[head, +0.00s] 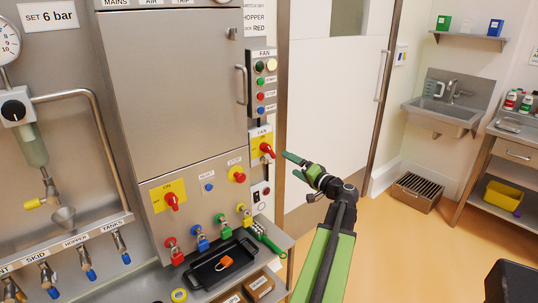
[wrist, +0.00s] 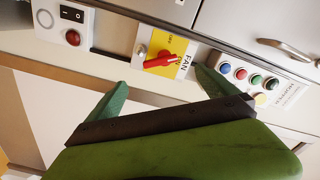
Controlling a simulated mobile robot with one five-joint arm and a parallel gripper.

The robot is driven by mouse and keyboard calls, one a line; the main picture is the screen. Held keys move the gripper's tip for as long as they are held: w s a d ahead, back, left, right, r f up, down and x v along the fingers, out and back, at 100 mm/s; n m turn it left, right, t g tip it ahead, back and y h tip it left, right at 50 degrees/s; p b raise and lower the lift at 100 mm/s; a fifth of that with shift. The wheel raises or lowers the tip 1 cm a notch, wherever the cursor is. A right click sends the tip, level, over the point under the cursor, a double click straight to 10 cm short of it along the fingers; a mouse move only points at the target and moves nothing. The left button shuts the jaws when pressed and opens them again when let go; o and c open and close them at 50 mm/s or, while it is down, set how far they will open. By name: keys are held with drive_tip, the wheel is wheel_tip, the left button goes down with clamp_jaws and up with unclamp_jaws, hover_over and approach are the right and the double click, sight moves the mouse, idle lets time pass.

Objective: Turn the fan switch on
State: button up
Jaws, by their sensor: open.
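The fan switch (head: 267,148) is a red rotary handle on a yellow plate marked FAN, on the narrow side panel right of the steel cabinet. Its handle slants down to the right in the head view. Nothing is held.
A FAN button box (head: 262,82) sits above the switch. A small panel with a black rocker and red lamp (head: 261,193) is below. Other red handles and coloured padlocks (head: 199,237) are on the cabinet front. A black tray (head: 221,265) holds an orange item.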

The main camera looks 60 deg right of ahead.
sight(271, 153)
drive_tip(key=x, duration=1.4)
